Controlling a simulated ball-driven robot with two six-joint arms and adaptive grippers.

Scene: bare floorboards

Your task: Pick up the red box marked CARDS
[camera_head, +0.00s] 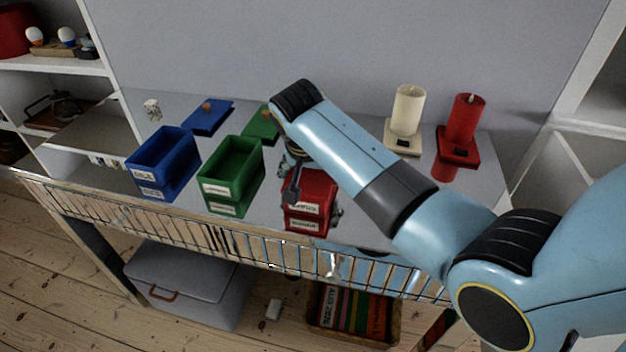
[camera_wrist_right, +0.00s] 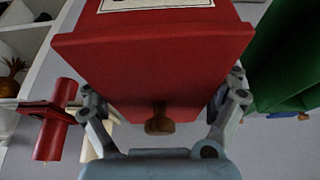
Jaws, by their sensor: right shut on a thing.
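The red box (camera_head: 318,183) is at the front of the glossy table, right of the green box. Its white front label (camera_head: 304,208) is too small to read surely. My right gripper (camera_head: 314,204) reaches down over it, with fingers at its left and right sides. In the right wrist view the red box (camera_wrist_right: 155,55) fills the space between the fingers of my right gripper (camera_wrist_right: 165,100), which is shut on it. I cannot tell whether its base touches the tabletop. My forearm hides what lies behind it. My left gripper is out of view.
A green box (camera_head: 232,168) and blue box (camera_head: 163,160) stand to the left, with a green lid (camera_head: 262,126) and blue lid (camera_head: 208,117) behind. A cream candle (camera_head: 407,108) and red candle (camera_head: 464,118) stand back right. A wire rail (camera_head: 200,232) runs along the front edge.

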